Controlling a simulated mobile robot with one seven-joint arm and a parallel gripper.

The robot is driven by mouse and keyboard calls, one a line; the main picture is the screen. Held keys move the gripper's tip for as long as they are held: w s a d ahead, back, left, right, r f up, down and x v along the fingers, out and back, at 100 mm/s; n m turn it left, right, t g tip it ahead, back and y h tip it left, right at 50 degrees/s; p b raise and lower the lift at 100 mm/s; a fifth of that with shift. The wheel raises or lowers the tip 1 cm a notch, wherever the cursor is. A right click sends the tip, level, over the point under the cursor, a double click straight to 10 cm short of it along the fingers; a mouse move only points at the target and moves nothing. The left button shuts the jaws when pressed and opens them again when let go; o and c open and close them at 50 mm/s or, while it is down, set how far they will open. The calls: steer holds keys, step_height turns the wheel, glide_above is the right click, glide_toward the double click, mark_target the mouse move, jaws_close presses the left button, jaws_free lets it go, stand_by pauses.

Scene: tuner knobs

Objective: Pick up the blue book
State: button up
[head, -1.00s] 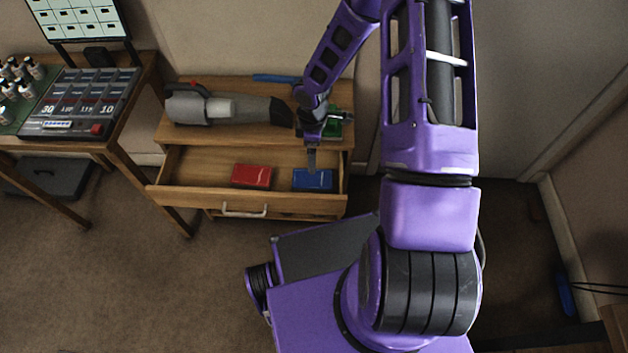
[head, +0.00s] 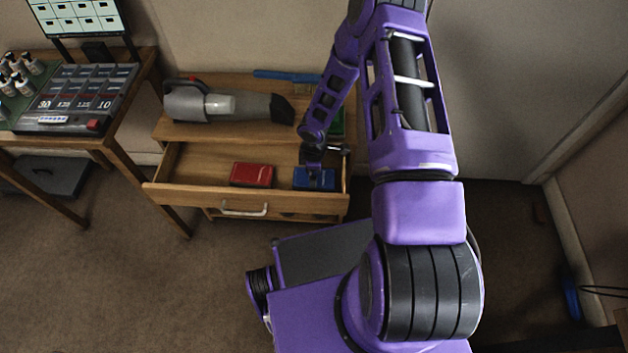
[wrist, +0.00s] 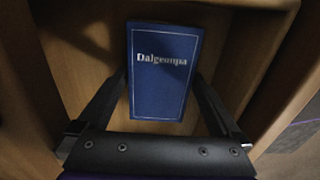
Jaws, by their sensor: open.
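The blue book (head: 312,179) lies in the right part of the open drawer (head: 215,170). In the wrist view the blue book (wrist: 163,85) lies flat, with "Dalgeunpa" on its cover. My gripper (head: 318,178) is over the book in the head view and hides part of it. In the wrist view my gripper (wrist: 160,100) is open, with one finger on each side of the lower part of the book. I cannot tell how far the fingertips are above the drawer bottom.
A red book (head: 252,175) lies left of the blue book in the drawer. A handheld vacuum (head: 225,104) and a blue brush-like item (head: 285,76) lie on the cabinet top. A green object (head: 338,125) is partly behind my arm. Drawer walls stand close around the book.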

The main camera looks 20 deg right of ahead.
steer(key=c, duration=1.2)
